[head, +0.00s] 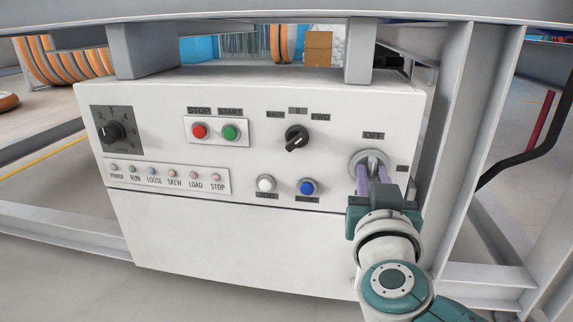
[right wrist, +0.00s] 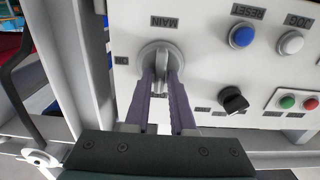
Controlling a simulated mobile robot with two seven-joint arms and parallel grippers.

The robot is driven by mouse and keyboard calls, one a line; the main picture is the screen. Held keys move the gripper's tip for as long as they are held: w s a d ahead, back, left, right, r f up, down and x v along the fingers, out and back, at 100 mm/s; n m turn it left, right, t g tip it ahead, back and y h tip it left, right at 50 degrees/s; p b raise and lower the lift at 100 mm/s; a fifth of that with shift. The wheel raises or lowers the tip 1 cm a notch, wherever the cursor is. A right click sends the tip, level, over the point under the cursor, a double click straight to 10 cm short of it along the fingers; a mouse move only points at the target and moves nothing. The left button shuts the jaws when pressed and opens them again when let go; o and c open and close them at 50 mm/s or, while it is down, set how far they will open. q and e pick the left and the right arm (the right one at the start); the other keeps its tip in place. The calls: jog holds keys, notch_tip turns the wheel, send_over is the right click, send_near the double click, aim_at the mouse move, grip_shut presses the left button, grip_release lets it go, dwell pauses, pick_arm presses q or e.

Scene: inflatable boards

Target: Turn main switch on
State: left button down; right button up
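The main switch (head: 371,160) is a round grey rotary knob at the right end of the white control panel, with an OFF label (head: 373,135) above it. Its raised grip points up toward OFF. My right gripper (head: 372,172) is in front of it, its two purple fingers pointing at the panel. In the right wrist view, the switch (right wrist: 161,53) shows beside an upside-down MAIN label (right wrist: 165,21). The fingertips of the right gripper (right wrist: 161,77) lie on either side of the knob's grip with a gap between them. Contact is unclear. My left gripper is out of view.
The panel (head: 230,230) also carries a black selector (head: 297,138), red (head: 199,131) and green (head: 230,132) buttons, white (head: 265,184) and blue (head: 307,187) buttons, and a dial (head: 114,131). A grey frame post (head: 470,130) stands close right of the switch.

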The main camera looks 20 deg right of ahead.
grip_shut()
dwell(0.3)
